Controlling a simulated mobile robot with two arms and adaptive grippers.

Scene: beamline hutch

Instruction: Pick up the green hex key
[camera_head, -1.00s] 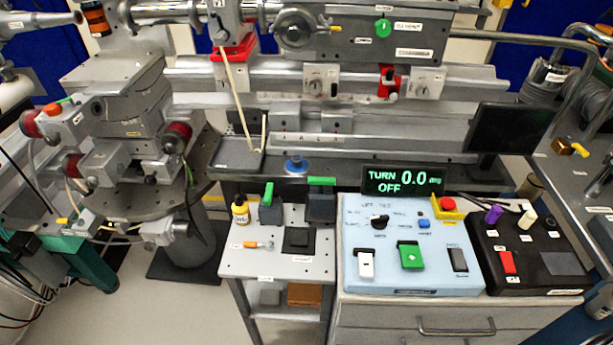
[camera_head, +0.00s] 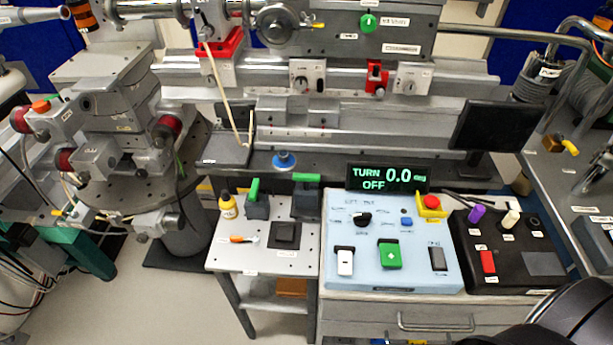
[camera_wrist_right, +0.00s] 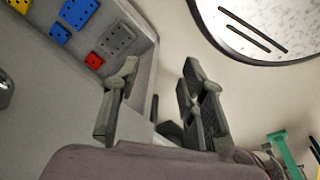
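Two green-topped pieces stand in dark blocks at the back of the small grey table (camera_head: 225,262) in the head view. One is a tilted green handle (camera_head: 253,189), the other a flat green bar (camera_head: 306,178); I cannot tell which is the hex key. My right gripper (camera_wrist_right: 160,78) shows in the wrist view with its two fingers apart and nothing between them. It is away from the small table. In the head view only a dark part of my right arm shows at the lower right. My left gripper is not in view.
The small table also bears a yellow bottle (camera_head: 228,207), an orange-handled tool (camera_head: 242,239) and a black square pad (camera_head: 286,235). To its right are a light blue control box (camera_head: 345,270) and a black control box (camera_head: 525,283). A beamline rail stands behind.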

